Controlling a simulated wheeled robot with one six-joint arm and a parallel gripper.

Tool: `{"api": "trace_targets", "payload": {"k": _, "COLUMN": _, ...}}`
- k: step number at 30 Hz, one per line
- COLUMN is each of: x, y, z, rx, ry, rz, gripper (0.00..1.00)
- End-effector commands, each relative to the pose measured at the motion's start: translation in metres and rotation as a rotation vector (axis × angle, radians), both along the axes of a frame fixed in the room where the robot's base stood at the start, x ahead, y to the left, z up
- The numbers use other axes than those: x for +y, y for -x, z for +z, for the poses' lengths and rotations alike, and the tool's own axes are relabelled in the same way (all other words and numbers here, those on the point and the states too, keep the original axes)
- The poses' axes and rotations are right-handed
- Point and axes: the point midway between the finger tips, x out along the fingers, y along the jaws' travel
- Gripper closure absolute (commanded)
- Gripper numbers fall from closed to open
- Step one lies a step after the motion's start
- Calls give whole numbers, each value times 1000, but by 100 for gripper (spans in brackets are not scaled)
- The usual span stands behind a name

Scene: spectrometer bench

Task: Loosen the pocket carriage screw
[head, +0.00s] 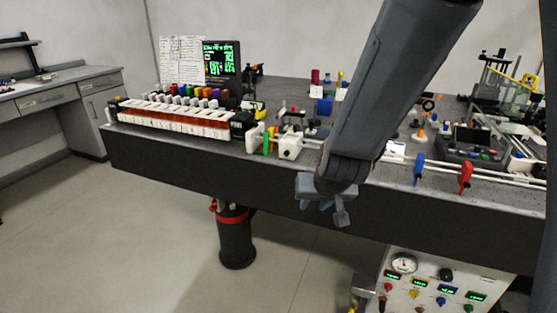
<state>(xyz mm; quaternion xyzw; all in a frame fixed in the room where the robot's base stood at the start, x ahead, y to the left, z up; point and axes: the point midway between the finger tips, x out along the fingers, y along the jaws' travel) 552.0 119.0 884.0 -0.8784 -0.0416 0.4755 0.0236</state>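My gripper (323,205) hangs at the end of my grey arm in front of the bench's near edge. Its two fingers point down, look spread apart and hold nothing visible. A metal rail (439,176) runs along the bench front behind it, partly hidden by my arm. A white block (290,146) sits at the rail's left part. A blue clamp-like part (419,168) and a red one (465,177) stand on the rail to the right. I cannot tell which part is the pocket carriage, and its screw is not clearly visible.
The dark bench (190,160) carries a long row of orange-and-white cells (178,121), a green-text screen (222,62) and crowded optics at right. Below stand a black post with a red band (236,235) and a control panel (425,283). The floor at left is clear.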

Motion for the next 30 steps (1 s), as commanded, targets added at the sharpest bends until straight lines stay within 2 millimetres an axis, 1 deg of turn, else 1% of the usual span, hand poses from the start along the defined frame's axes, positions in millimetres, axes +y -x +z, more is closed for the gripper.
{"api": "trace_targets", "payload": {"k": 1, "x": 20, "y": -21, "z": -3, "rx": -79, "ry": 7, "rz": 1, "gripper": 68}}
{"api": "trace_targets", "payload": {"k": 3, "x": 40, "y": -48, "z": 1, "rx": -200, "ry": 23, "rz": -21, "gripper": 68}}
{"api": "trace_targets", "payload": {"k": 6, "x": 62, "y": -76, "z": 7, "rx": -364, "ry": 71, "rz": -63, "gripper": 68}}
{"api": "trace_targets", "payload": {"k": 9, "x": 79, "y": -91, "z": 16, "rx": -518, "ry": 137, "rz": -108, "gripper": 68}}
{"api": "trace_targets", "payload": {"k": 11, "x": 86, "y": -95, "z": 21, "rx": -599, "ry": 186, "rz": -138, "gripper": 68}}
{"api": "trace_targets", "payload": {"k": 13, "x": 94, "y": -94, "z": 28, "rx": -688, "ry": 246, "rz": -169, "gripper": 68}}
{"api": "trace_targets", "payload": {"k": 18, "x": 105, "y": -81, "z": 43, "rx": -852, "ry": 381, "rz": -235, "gripper": 68}}
{"api": "trace_targets", "payload": {"k": 23, "x": 109, "y": -71, "z": 51, "rx": -923, "ry": 449, "rz": -266, "gripper": 68}}
{"api": "trace_targets", "payload": {"k": 26, "x": 107, "y": -74, "z": 53, "rx": -937, "ry": 462, "rz": -273, "gripper": 68}}
{"api": "trace_targets", "payload": {"k": 30, "x": 100, "y": -91, "z": 54, "rx": -937, "ry": 461, "rz": -277, "gripper": 68}}
